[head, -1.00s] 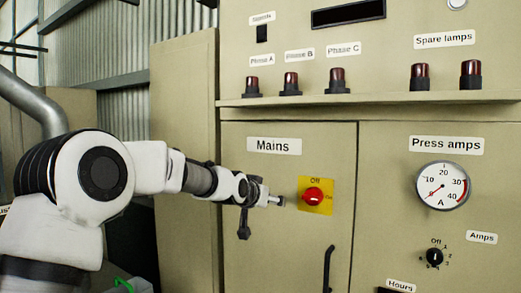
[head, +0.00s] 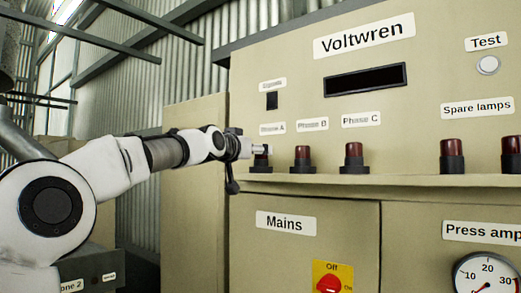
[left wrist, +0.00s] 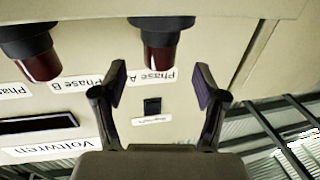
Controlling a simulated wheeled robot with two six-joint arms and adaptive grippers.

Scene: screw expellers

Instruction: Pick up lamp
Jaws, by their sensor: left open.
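The Phase A lamp (head: 262,161), dark red on a black base, stands upright on the panel's ledge. It also shows in the left wrist view (left wrist: 160,38), where the picture is upside down. The Phase B lamp (head: 302,157) and Phase C lamp (head: 354,156) stand to its right, with spare lamps (head: 452,155) farther right. My left gripper (left wrist: 158,85) is open and empty, its fingers spread on either side of the Phase A lamp's line, apart from the lamp in the wrist view. In the head view it (head: 258,148) overlaps the lamp's top.
The ledge (head: 400,181) runs under the lamps. Below it are the Mains label (head: 286,222) and the red switch (head: 331,282). A dark slot (head: 272,101) and a black display (head: 366,80) are above. A tan cabinet side (head: 195,190) stands left.

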